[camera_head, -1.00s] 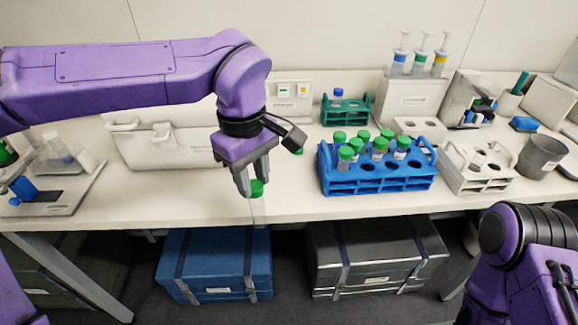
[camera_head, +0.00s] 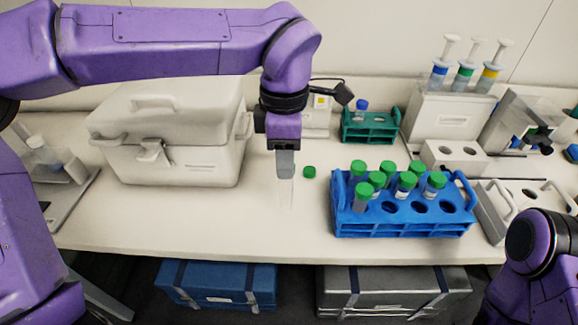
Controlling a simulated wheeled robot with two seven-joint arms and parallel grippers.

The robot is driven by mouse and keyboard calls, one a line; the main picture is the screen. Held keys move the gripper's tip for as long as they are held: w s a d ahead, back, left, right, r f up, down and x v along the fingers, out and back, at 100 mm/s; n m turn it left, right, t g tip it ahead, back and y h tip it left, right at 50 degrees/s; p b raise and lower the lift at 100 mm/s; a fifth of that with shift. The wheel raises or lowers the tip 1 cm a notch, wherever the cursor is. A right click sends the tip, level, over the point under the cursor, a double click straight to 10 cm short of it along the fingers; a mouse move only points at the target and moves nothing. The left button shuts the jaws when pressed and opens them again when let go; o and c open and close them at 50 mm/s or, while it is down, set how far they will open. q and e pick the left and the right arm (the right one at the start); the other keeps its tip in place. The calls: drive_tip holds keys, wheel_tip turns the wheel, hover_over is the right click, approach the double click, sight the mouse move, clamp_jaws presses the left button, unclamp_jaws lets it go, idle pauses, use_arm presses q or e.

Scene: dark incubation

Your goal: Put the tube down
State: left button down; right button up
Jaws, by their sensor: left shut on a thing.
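My left gripper (camera_head: 286,172) is above the front-middle of the bench, pointing down. I cannot tell whether the tube's lower end touches the bench. My right arm shows at the lower right, but its gripper is out of view.
A blue rack (camera_head: 405,222) with several green-capped tubes stands further right. A green rack (camera_head: 370,130) stands behind, and a white case (camera_head: 180,150) at left. Bench around the tube is clear.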

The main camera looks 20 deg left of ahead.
use_arm(q)
drive_tip(key=shift+w+a+f, duration=0.1)
drive_tip(key=shift+w+f, duration=0.55)
drive_tip(key=shift+f, duration=0.2)
drive_tip(key=f, duration=0.4)
drive_tip(key=shift+w, duration=0.2)
drive_tip(key=c, duration=0.8)
unclamp_jaws()
drive_tip(key=shift+w+f, duration=0.1)
wheel_tip(320, 180, up, 12)
drive_tip(key=shift+r+p, duration=0.25)
drive_tip(key=shift+p, duration=0.05)
